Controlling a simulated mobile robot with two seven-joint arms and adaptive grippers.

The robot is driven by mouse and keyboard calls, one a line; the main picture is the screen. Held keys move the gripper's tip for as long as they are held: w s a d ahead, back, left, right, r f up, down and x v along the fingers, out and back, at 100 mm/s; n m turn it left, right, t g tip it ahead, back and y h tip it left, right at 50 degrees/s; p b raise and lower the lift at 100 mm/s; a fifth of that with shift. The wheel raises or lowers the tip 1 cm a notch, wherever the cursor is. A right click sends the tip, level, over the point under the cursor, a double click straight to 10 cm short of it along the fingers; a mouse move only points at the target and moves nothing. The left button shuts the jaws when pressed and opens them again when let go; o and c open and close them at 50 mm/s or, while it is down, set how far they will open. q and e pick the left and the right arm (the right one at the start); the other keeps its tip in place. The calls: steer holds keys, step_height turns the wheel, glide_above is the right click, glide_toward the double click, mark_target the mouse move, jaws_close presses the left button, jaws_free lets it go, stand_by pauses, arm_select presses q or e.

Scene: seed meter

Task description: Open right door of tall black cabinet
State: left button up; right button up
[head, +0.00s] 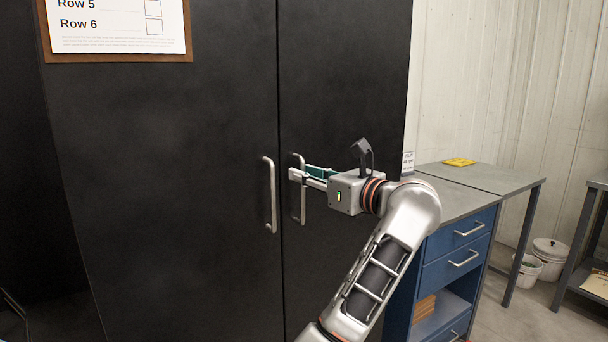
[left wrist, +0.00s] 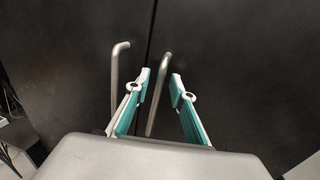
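The tall black cabinet (head: 170,150) has two doors split by a vertical seam. The right door (head: 345,90) is shut level with the left door. Its metal bar handle (head: 302,210) is upright beside the seam, partly hidden by my left gripper (head: 300,172). The left door's handle (head: 270,195) stands just left of the seam. In the left wrist view my left gripper (left wrist: 160,82) is open, with the right door's handle (left wrist: 158,95) between its fingers and gaps visible on both sides. The left door's handle (left wrist: 116,80) is outside the fingers. My right gripper is not in view.
A blue drawer workbench (head: 455,250) with a grey top stands right of the cabinet, behind my left arm. White buckets (head: 548,255) stand on the floor at the right. A clipboard sheet (head: 115,25) is on the left door.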

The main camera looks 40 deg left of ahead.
arm_select(q)
steer(key=shift+w+a, duration=0.15)
steer(key=shift+a, duration=0.55)
jaws_close()
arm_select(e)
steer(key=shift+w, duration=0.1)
